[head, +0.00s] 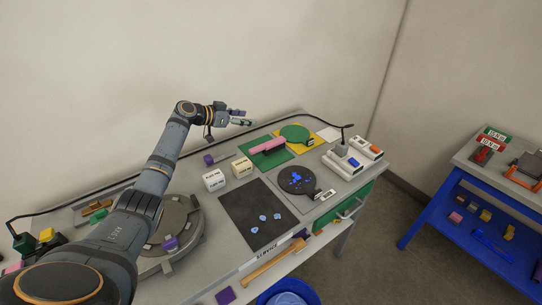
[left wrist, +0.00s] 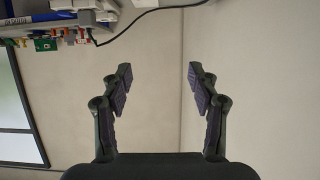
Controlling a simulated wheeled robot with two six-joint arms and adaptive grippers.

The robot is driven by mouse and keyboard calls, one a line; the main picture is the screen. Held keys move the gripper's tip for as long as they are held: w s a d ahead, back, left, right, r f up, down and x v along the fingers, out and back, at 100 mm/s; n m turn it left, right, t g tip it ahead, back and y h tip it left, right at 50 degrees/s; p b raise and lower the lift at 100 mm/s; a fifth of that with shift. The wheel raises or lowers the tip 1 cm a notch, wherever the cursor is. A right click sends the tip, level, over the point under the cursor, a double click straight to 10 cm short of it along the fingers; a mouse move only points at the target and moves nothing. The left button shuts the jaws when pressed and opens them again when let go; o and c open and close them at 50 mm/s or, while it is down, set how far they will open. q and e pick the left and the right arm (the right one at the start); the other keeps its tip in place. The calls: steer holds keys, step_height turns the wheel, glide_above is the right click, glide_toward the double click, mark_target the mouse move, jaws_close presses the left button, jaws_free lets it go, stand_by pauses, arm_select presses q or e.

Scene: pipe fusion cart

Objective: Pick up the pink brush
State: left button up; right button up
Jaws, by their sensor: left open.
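The pink brush (head: 267,145) lies on the green mat (head: 279,157) toward the back of the cart top. My left gripper (head: 241,117) is above the back edge of the cart, up and to the left of the brush in the head view, and apart from it. In the left wrist view the left gripper (left wrist: 160,78) is open and empty, with its two fingers wide apart in front of bare wall. The brush cannot be made out in that view. My right gripper is not in view.
A round green disc (head: 294,133) on a yellow mat lies behind the brush. A dark round plate (head: 297,180) with blue bits lies in front. A black cable runs along the back edge.

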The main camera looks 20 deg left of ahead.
arm_select(q)
steer(key=b, duration=0.4)
glide_above(257, 147)
steer(key=s+a, duration=0.2)
steer(key=s, duration=0.2)
step_height(257, 147, down, 7)
steer(key=f, duration=0.5)
steer(key=w+f, duration=0.1)
steer(key=f, duration=0.2)
steer(key=shift+d+p, duration=0.1)
steer(key=shift+p, duration=0.3)
steer(key=shift+w+d+f, duration=0.3)
steer(key=shift+w+d, duration=0.15)
steer(key=shift+w, duration=0.05)
steer(key=b+x, duration=0.4)
steer(key=shift+s+a+f, duration=0.15)
steer(key=shift+f, duration=0.15)
steer(key=shift+w+d+b, duration=0.3)
steer(key=shift+w+b, duration=0.2)
steer(key=shift+b, duration=0.05)
steer(key=shift+r, duration=0.15)
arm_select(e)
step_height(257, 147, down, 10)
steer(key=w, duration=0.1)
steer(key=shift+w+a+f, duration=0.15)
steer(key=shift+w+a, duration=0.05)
arm_select(q)
steer(key=c, duration=1.2)
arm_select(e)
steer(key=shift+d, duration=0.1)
